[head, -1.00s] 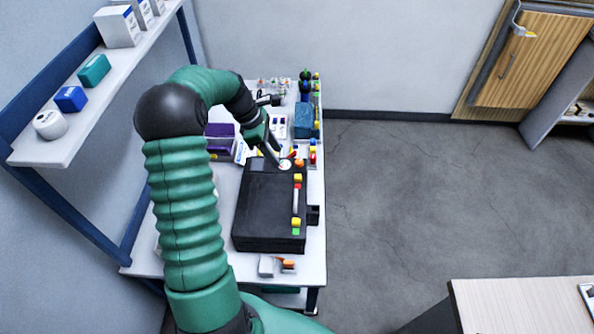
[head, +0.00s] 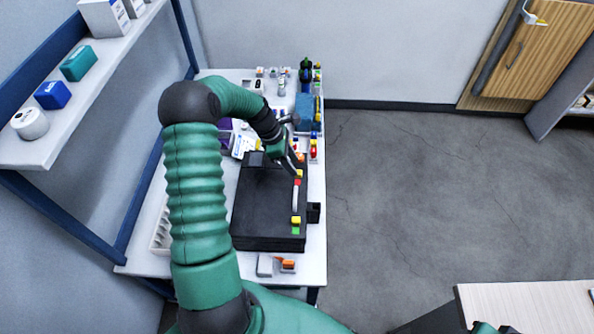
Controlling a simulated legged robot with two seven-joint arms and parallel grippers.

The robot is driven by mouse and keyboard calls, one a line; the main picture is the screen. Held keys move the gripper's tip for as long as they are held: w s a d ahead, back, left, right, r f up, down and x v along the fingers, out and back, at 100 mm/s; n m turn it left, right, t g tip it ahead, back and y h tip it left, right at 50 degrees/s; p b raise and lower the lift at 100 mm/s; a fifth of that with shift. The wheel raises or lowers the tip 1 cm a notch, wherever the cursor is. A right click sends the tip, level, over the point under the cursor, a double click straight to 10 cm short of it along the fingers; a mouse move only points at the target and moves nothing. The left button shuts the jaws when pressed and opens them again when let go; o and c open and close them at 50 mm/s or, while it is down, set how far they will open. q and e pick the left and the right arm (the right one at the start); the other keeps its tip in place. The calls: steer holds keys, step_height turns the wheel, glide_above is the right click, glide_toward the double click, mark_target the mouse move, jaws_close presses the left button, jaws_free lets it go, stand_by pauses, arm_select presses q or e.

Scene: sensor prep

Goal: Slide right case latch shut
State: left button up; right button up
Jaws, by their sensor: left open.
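The black case (head: 262,205) lies closed on the white bench. On its right edge are two yellow latch pieces. The far latch (head: 299,173) has a red patch just nearer to me. The near latch (head: 296,220) has a green patch just below it in the picture. A pale handle (head: 295,199) sits between them. Which latch is the right one cannot be told from labels. My left gripper (head: 294,166) is open, above the case's far right corner, close to the far latch. Contact cannot be told. My right gripper is not clearly seen; only a green sliver shows at the bottom edge.
Small coloured parts (head: 313,147) and a blue box (head: 304,113) stand behind the case. A grey and orange piece (head: 288,265) lies in front. A wall shelf (head: 85,90) with boxes is at left. Open floor (head: 410,200) lies right of the bench (head: 318,230).

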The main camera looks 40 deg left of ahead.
arm_select(q)
steer(key=x, duration=0.3)
steer(key=shift+a+f, duration=0.25)
steer(key=shift+a, duration=0.1)
steer(key=shift+w+d+f, duration=0.1)
steer(key=shift+d+f, duration=0.2)
steer(key=shift+f, duration=0.05)
steer(key=shift+d+r, duration=0.15)
steer(key=shift+d, duration=0.1)
steer(key=shift+c, duration=0.8)
steer(key=shift+a, duration=0.2)
jaws_close()
